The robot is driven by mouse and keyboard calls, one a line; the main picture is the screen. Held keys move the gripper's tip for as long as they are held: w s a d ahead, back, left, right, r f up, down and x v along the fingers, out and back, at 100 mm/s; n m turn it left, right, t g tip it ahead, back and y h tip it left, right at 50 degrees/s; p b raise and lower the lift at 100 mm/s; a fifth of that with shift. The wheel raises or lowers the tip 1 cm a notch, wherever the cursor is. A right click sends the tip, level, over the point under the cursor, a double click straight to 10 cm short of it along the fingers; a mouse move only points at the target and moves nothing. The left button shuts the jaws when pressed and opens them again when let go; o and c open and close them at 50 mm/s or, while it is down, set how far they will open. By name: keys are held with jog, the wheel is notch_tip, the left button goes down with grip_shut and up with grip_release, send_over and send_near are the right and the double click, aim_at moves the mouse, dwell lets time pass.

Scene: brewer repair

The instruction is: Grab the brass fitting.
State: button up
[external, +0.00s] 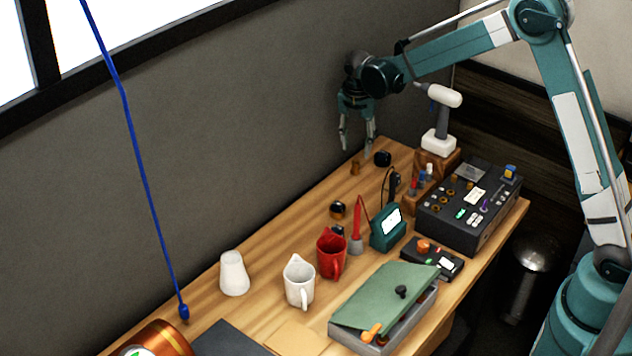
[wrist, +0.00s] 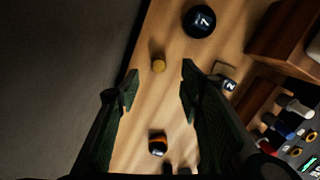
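The brass fitting is a small brass-coloured cylinder (external: 355,167) standing on the wooden table near its back left edge. In the wrist view the brass fitting (wrist: 158,65) shows as a small yellow disc, just beyond and between the fingertips. My gripper (external: 357,138) is above the table by the wall, fingers pointing down. In the wrist view my gripper (wrist: 158,78) has its two dark fingers spread wide with nothing between them. The fingertips appear apart from the fitting; the exact height above it is hard to tell.
An orange-and-black piece (wrist: 158,143) lies on the other side. A wooden block with a drill (external: 441,112) stands to the right. The dark wall is close behind.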

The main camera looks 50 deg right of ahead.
aim_at(357, 160)
jog(key=shift+w+d+f, duration=0.1)
jog(key=shift+w+f, duration=0.05)
jog(key=shift+f, duration=0.2)
jog(key=shift+w+d+f, duration=0.1)
jog(key=shift+f, duration=1.2)
jog(key=shift+f, duration=0.1)
jog(key=shift+w+d+f, duration=0.1)
jog(key=shift+f, duration=1.15)
jog(key=shift+d+f, duration=0.1)
jog(key=shift+f, duration=1.15)
jog(key=c, duration=1)
